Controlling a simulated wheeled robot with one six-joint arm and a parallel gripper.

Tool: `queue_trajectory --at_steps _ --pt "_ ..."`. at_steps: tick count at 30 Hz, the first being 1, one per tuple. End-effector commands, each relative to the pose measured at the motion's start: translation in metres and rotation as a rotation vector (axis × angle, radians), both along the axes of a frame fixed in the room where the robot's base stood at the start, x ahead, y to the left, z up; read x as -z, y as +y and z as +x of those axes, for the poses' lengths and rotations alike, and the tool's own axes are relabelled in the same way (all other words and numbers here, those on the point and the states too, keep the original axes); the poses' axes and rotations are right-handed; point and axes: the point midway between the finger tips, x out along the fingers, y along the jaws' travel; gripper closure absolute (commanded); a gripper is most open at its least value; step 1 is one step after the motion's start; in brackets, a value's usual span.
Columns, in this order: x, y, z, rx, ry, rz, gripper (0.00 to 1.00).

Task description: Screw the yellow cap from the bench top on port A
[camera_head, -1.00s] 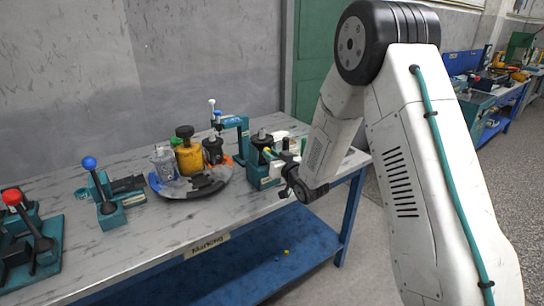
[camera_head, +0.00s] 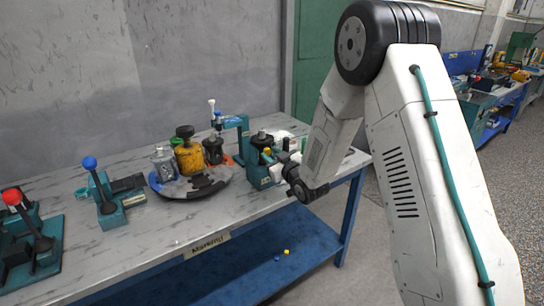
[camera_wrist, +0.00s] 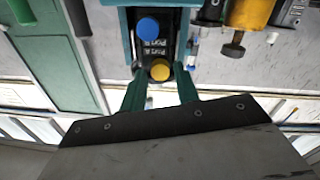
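The teal-framed motor block (camera_head: 258,160) stands at the right end of the bench. The yellow cap also shows in the head view (camera_head: 267,151). In the head view my gripper (camera_head: 279,160) is just right of the block.
A round tray (camera_head: 222,178) holds grey, yellow and dark canisters left of the block. A blue-knobbed lever (camera_head: 90,163) and a red-knobbed lever (camera_head: 12,197) stand further left. Small yellow (camera_head: 287,251) and blue (camera_head: 277,258) pieces lie on the lower blue shelf (camera_head: 245,275).

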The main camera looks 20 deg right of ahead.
Motion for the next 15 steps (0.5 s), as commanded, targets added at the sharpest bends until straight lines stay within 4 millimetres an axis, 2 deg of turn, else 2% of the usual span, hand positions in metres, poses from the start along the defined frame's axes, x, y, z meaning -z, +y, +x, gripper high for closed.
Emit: queue_trajectory --at_steps 6,9,15 --pt "0.0001 0.0 0.0 0.0 -0.083 -0.321 0.69" --pt "0.0001 0.0001 0.0 -0.001 -0.11 -0.426 0.69" --pt "0.0001 0.0001 0.0 -0.001 -0.125 -0.48 0.69"
